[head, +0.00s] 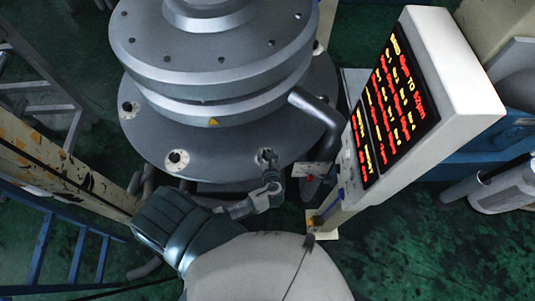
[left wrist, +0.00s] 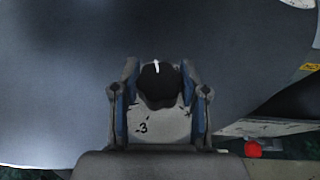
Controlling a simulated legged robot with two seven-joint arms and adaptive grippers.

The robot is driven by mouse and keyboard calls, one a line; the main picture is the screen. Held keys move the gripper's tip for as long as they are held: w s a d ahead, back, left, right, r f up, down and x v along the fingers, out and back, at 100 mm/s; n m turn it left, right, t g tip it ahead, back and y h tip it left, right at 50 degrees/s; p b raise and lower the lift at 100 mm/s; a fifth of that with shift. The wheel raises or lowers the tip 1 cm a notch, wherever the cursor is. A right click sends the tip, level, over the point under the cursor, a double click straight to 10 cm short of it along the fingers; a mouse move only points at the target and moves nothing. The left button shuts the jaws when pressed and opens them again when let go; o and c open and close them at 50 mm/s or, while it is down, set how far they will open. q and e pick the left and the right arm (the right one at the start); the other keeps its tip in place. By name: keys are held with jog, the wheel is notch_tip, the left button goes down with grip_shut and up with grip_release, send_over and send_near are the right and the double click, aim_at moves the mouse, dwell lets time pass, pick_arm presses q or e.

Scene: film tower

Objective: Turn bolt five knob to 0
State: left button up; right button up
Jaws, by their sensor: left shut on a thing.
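A white mark on the knob points up, tilted slightly left. My left gripper (head: 267,160) is at the front right of the grey flange (head: 225,165), and its fingers are shut on the knob from both sides. My right gripper is not in view.
Other bolt positions (head: 177,160) sit along the flange rim. A red button (left wrist: 252,149) shows at the lower right of the left wrist view.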

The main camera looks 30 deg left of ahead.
pick_arm(q)
jog(key=shift+n+g+y, duration=0.4)
jog(key=shift+n, duration=0.1)
jog(key=o, duration=1.2)
jog(key=shift+c, duration=0.2)
jog(key=v, duration=1.2)
jog(key=shift+w, duration=0.15)
jog(key=shift+d+f, duration=0.1)
